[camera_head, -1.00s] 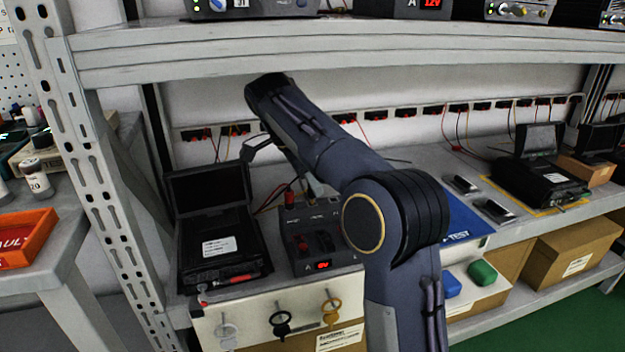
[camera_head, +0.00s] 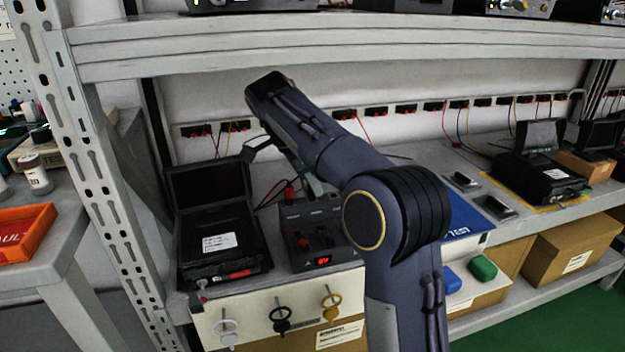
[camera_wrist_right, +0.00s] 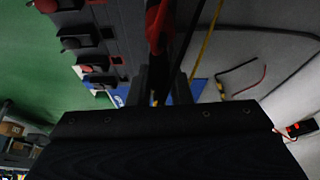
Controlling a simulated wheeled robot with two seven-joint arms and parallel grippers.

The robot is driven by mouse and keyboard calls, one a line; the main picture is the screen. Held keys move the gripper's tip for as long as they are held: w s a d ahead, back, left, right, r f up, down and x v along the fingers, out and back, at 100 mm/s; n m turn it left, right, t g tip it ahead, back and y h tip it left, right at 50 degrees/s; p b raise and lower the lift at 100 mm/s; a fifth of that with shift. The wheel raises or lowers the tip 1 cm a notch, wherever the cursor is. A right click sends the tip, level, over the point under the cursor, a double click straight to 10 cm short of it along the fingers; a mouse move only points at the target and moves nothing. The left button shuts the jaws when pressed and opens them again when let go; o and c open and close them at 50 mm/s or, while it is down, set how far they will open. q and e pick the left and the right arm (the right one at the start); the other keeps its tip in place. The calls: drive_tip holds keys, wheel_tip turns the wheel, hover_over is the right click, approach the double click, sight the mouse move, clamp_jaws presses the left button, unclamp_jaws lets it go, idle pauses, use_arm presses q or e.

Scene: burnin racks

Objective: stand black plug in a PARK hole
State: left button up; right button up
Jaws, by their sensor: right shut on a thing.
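My right gripper (camera_wrist_right: 161,88) is shut on a dark thing, which fits the black plug (camera_wrist_right: 160,97); it is mostly hidden between the fingers. In the head view my right arm comes down over the dark tester box (camera_head: 318,262), and its wrist partly hides the box's back edge. The PARK lettering and holes are too small or hidden to make out. My left gripper is not in view.
An open black case (camera_head: 228,245) stands left of the box. Hooks with rings hang on the white front panel (camera_head: 250,308). The upper shelf (camera_head: 350,45) runs above my arm. A row of sockets with wires lines the back wall. A blue mat (camera_head: 470,222) lies to the right.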

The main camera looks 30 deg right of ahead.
drive_tip(key=shift+f, duration=0.35)
idle(0.6)
drive_tip(key=o, duration=0.9)
drive_tip(key=shift+o, duration=0.4)
drive_tip(key=o, duration=0.3)
drive_tip(key=shift+r+p, duration=2.75)
drive_tip(key=shift+p, duration=0.2)
